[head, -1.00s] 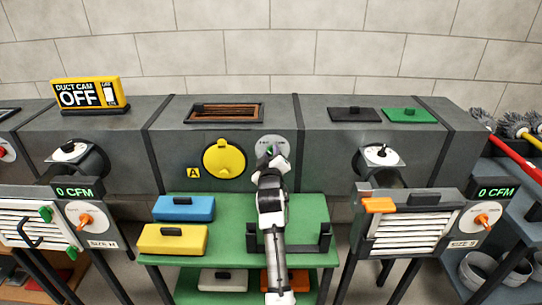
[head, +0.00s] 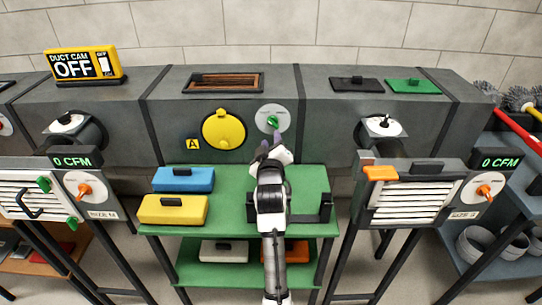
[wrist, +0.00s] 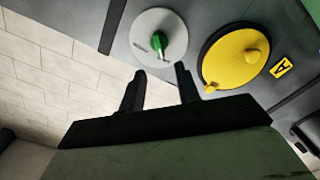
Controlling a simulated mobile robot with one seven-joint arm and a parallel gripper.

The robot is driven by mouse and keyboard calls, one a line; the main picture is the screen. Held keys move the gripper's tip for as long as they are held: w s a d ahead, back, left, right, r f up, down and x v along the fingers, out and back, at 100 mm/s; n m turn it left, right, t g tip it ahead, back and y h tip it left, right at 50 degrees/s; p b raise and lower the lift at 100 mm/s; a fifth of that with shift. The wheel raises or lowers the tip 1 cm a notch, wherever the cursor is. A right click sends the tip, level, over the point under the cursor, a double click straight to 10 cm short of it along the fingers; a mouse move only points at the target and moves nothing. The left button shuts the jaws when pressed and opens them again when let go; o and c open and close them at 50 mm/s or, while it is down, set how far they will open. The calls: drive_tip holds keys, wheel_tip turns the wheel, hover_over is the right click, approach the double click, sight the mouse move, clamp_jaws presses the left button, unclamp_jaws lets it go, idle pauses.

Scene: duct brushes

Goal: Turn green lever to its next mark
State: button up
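The green lever (head: 273,122) sits on a round pale grey dial (head: 263,112) on the front of the dark grey duct. In the wrist view the lever (wrist: 155,43) stands on the dial (wrist: 172,22), just beyond my fingertips; marks on the dial are too small to read. My gripper (head: 272,146) is in front of and a little below the dial in the head view. In the wrist view my gripper (wrist: 160,70) has its two dark fingers apart with nothing between them, clear of the lever.
A yellow round cover (head: 223,130) with a knob is left of the dial, beside an "A" label (head: 193,144). Below is a green table (head: 235,212) with a blue box (head: 184,179), a yellow box (head: 173,209) and a dark bracket (head: 325,208). A louvered unit (head: 412,196) stands right.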

drive_tip(key=shift+s+b, duration=0.3)
drive_tip(key=shift+s, duration=2.05)
